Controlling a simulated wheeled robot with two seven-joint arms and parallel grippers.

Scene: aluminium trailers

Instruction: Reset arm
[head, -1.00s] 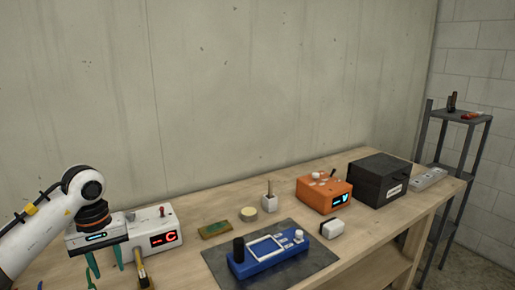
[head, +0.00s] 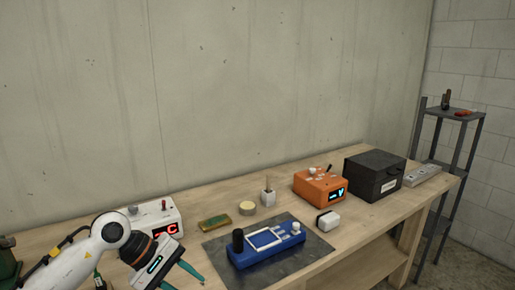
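My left arm comes in from the lower left with a white link, a dark and copper-coloured wrist and a white gripper body with a lit strip. My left gripper (head: 184,281) has teal fingers that point down and right, near the front left of the blue device. The fingers are spread apart with nothing seen between them, though the lower one is partly cut off by the picture's bottom edge. My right arm and gripper do not show.
On the wooden workbench (head: 370,226), a blue device (head: 268,250) sits on a dark mat (head: 313,263). A white box with a red display (head: 168,228) stands behind my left arm. An orange box (head: 319,187) and a black case (head: 374,175) stand further right.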

